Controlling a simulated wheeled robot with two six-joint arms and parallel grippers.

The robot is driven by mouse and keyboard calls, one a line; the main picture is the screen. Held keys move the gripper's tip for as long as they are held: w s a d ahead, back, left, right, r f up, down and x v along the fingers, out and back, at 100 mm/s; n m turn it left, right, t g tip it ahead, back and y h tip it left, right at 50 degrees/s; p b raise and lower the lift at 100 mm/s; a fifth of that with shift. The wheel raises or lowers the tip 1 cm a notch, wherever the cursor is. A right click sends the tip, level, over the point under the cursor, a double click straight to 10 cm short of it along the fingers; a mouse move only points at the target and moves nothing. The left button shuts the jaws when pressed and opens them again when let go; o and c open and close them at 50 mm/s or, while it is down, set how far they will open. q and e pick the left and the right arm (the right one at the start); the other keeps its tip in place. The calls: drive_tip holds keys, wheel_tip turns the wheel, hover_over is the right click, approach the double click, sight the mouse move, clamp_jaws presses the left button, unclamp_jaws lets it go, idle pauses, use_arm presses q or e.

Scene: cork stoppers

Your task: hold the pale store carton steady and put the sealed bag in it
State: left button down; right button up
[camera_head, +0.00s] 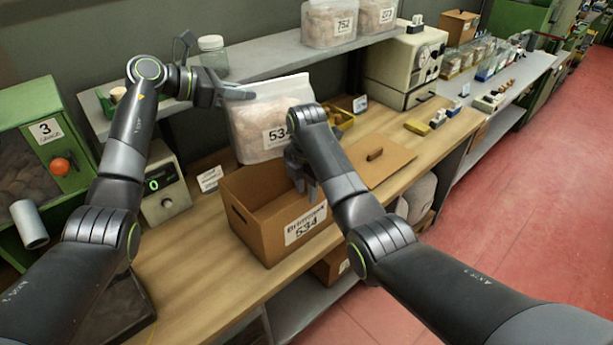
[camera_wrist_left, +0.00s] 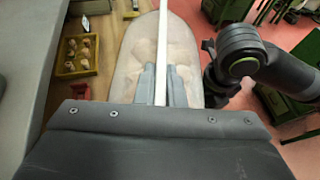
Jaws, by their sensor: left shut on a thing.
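The sealed bag (camera_head: 258,130) is clear, labelled 534, and full of pale contents. My left gripper (camera_head: 242,93) is shut on its top edge and holds it upright, behind and above the carton. In the left wrist view the bag (camera_wrist_left: 183,55) hangs under the fingers (camera_wrist_left: 163,80), its white seam between them. The store carton (camera_head: 258,235) is brown cardboard, open-topped, labelled 534, and stands on the bench. The part of its inside that shows looks empty. My right gripper (camera_head: 304,180) is at the carton's right rim, fingers pointing down; I cannot tell whether it grips the wall.
A flat cardboard piece (camera_head: 385,168) lies right of the carton. A scale (camera_head: 163,190) and a green machine (camera_head: 40,150) stand at left. A shelf (camera_head: 270,52) with bags and a jar (camera_head: 213,55) runs behind.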

wheel_tip(320, 180, down, 7)
drive_tip(key=shift+f, duration=0.2)
idle(0.3)
clamp_jaws()
